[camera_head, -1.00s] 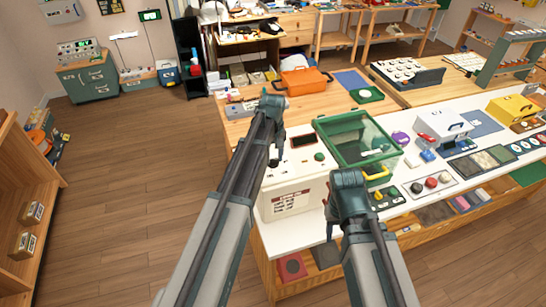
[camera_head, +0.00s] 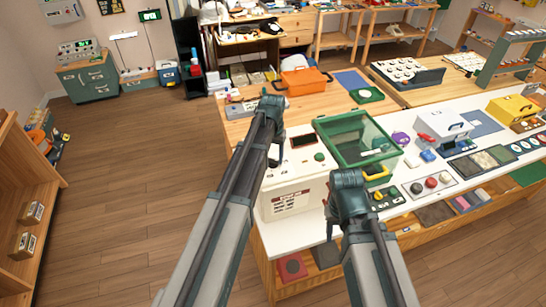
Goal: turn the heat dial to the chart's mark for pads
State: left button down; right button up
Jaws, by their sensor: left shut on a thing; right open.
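A white machine (camera_head: 307,172) stands at the near left end of the white counter. Its top carries a dark display (camera_head: 303,140) and a green button (camera_head: 319,157). A printed chart (camera_head: 291,199) is on its front face; its text is too small to read. My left gripper (camera_head: 273,161) points down at the left part of the machine's top and is shut on the heat dial, which the fingers and arm mostly hide. The dial's pointer cannot be read. My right gripper (camera_head: 330,232) is open and empty in front of the counter's edge, right of the machine.
A green-rimmed clear bin (camera_head: 357,138) stands close to the machine's right. Panels with coloured buttons (camera_head: 431,184) and a white toolbox (camera_head: 443,124) lie further right. An orange case (camera_head: 303,81) is behind. The floor at left is clear.

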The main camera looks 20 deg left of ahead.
aim_at(273, 160)
pick_arm(q)
jog(key=m, duration=0.4)
jog(key=shift+m, duration=0.4)
dwell(0.4)
jog(key=shift+c, duration=1.2)
grip_release()
notch_tip(273, 160, up, 14)
jog(key=p, duration=1.3)
jog(key=shift+p, duration=0.4)
jog(key=shift+f, duration=0.15)
